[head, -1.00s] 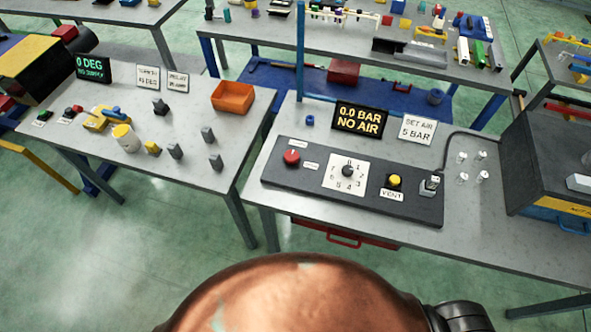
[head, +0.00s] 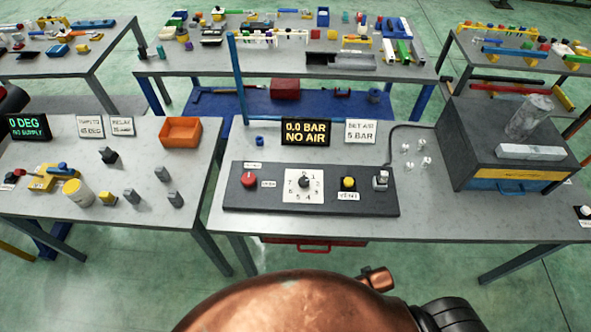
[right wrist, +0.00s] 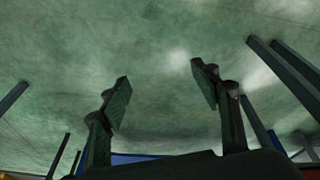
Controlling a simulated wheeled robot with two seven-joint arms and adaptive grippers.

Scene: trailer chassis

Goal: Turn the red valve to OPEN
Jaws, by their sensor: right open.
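The red valve (head: 249,179) is a round red knob at the left end of a dark control panel (head: 375,207) on the middle table in the head view. Small white labels sit beside it, too small to read. A black display (head: 306,131) behind the panel reads "0.0 BAR NO AIR". A white sign (head: 360,131) next to it reads "SET AIR 5 BAR". My right gripper (right wrist: 164,85) shows in the right wrist view with its fingers spread apart and nothing between them. It is away from the valve, over green floor. My left gripper is not in view.
The panel also carries a numbered dial (head: 304,184), a yellow button (head: 348,183) and a grey switch (head: 380,180). A blue post (head: 236,80) rises behind the panel's left end. A dark box (head: 470,160) stands at the right. An orange bin (head: 181,131) is on the left table.

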